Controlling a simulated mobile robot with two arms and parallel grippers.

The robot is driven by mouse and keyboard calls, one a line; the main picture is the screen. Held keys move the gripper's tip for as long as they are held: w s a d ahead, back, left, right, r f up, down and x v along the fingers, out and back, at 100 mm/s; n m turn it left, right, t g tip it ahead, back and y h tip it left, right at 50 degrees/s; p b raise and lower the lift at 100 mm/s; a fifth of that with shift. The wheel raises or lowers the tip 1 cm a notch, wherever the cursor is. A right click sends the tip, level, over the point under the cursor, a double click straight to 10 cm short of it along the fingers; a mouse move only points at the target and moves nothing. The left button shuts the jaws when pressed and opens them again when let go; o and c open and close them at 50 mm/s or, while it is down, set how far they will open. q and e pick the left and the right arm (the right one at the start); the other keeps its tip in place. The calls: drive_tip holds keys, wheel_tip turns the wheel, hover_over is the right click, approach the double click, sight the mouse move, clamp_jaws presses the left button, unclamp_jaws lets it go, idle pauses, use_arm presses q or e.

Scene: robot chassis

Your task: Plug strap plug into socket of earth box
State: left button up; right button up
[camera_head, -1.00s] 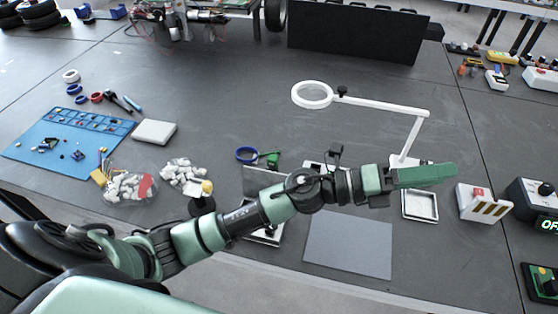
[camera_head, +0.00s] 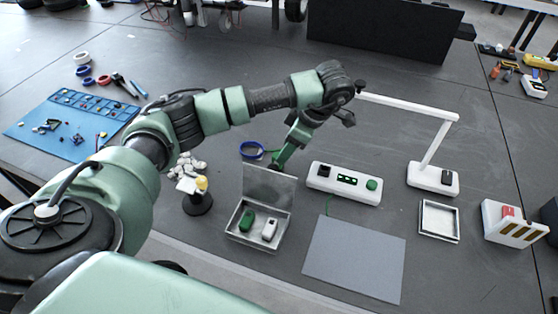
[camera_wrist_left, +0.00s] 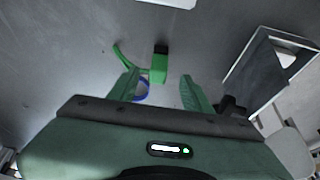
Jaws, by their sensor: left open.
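The strap plug (camera_wrist_left: 159,66) is a small green block with a dark end, seen in the left wrist view with a green cord beside it. My left gripper (camera_wrist_left: 159,76) is open, with its green fingers on either side of the plug's line. I cannot tell how far above the plug they are. In the head view my left gripper (camera_head: 280,163) points down beside the blue wrist strap ring (camera_head: 251,150) and largely hides the plug. The earth box (camera_head: 343,184) is a long white box with dark and green parts on top, right of the gripper. My right gripper is out of view.
An open metal case (camera_head: 259,222) with a green and a white item stands in front of the gripper. A grey mat (camera_head: 354,258) lies in front of the earth box. A white lamp arm (camera_head: 408,107) rises behind it. A white tray (camera_head: 439,221) lies right.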

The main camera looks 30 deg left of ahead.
use_arm(q)
drive_tip(key=p+x, duration=0.1)
drive_tip(key=x, duration=0.4)
drive_tip(key=shift+a+f, duration=0.2)
drive_tip(key=shift+f, duration=0.1)
clamp_jaws()
